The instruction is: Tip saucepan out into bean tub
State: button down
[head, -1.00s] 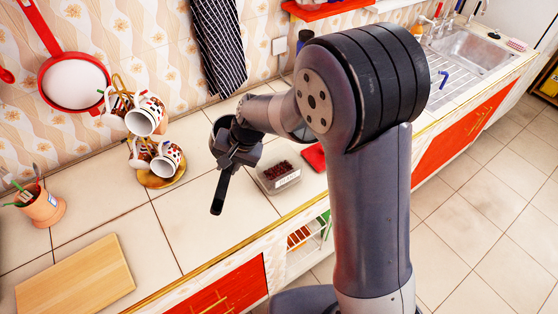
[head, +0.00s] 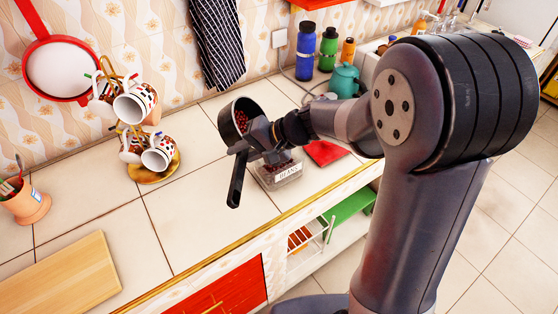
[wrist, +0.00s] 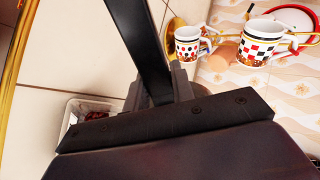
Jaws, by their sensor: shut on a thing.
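The saucepan (head: 228,122) is dark, with a long black handle (head: 236,182) that points down towards the front of the counter. Red-brown beans (head: 241,121) show inside it. My gripper (head: 258,150) is shut on the handle near the pan and holds it above the counter. The clear bean tub (head: 281,178), with a "BEANS" label, stands on the counter just right of and below the gripper, partly hidden by it. In the wrist view the handle (wrist: 146,45) runs up from the gripper (wrist: 165,88), and part of the tub (wrist: 72,118) shows at the left.
A mug tree with several mugs (head: 135,106) stands left of the pan. A red mat (head: 322,152) lies right of the tub. Bottles (head: 305,52) and a teal kettle (head: 345,82) stand behind. A wooden board (head: 65,280) lies front left. The counter between board and tub is clear.

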jog(key=shift+d+r+y+b, duration=0.2)
jog(key=shift+d+y+b, duration=0.2)
jog(key=shift+y, duration=0.2)
jog(key=shift+d+r+y+b, duration=0.1)
jog(key=shift+y+b, duration=0.3)
jog(key=shift+b, duration=0.05)
jog(key=shift+s+d+f+t+y+b, duration=0.1)
jog(key=shift+d+f+t+y+b, duration=0.45)
jog(key=shift+b, duration=0.9)
jog(key=shift+s+d+f+y+b, duration=0.1)
jog(key=shift+d+f+y+b, duration=0.15)
jog(key=shift+d+y+b, duration=0.35)
jog(key=shift+d+f+y+b, duration=0.2)
jog(key=shift+d+y+b, duration=0.3)
jog(key=shift+b, duration=0.2)
jog(key=shift+s+d+r+y+b, duration=0.1)
jog(key=shift+d+y+b, duration=0.6)
jog(key=shift+b, duration=1.2)
jog(key=shift+s+d+r+y+b, duration=0.1)
jog(key=shift+d+y+b, duration=0.15)
jog(key=shift+y+b, duration=1.2)
jog(key=shift+d+y+b, duration=0.5)
jog(key=shift+d+b, duration=0.1)
jog(key=shift+b, duration=1.55)
jog(key=shift+d+f+y+b, duration=0.2)
jog(key=shift+y+b, duration=0.1)
jog(key=shift+b, duration=0.4)
